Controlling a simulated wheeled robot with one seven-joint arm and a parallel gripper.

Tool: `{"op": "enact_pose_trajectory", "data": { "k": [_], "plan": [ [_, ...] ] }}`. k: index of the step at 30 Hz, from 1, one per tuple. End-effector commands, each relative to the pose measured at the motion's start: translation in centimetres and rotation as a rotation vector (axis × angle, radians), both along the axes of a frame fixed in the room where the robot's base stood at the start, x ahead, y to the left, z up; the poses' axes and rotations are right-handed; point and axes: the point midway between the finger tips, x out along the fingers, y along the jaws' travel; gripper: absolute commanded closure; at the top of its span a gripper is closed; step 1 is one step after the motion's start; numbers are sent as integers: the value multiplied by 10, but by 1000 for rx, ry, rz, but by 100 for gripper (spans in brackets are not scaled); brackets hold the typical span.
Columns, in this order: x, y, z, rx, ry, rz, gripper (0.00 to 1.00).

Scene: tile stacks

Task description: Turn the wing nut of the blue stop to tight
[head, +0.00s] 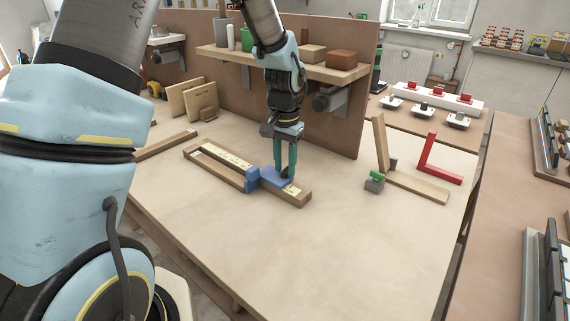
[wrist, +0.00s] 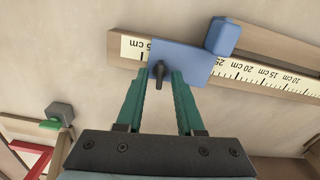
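The blue stop (head: 268,180) sits across the wooden rail with a cm scale (head: 214,154) on the bench. In the wrist view, the blue stop (wrist: 188,57) has a flat plate and a raised block at its upper right. The dark wing nut (wrist: 160,74) is on the plate, its long axis pointing roughly up and down the picture. My gripper (head: 285,174) points down over the plate. In the wrist view, my gripper (wrist: 160,76) has its teal fingers apart, one on each side of the wing nut, with visible gaps. Whether the fingertips reach nut height is unclear.
A wooden square (head: 415,184), a red L-shaped piece (head: 440,165) and a grey block with a green top (head: 374,182) lie to the right. A shelf (head: 335,69) on the back panel is behind my arm. The front of the bench is clear.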

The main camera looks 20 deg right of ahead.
Motion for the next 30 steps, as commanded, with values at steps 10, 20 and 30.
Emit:
{"op": "enact_pose_trajectory", "data": {
  "k": [10, 20, 30],
  "plan": [
    [0, 0, 4, -2, -1, 0, 60],
    [1, -1, 60, -4, -4, 0, 60],
    [0, 0, 105, -1, -1, 1, 60]
  ]
}}
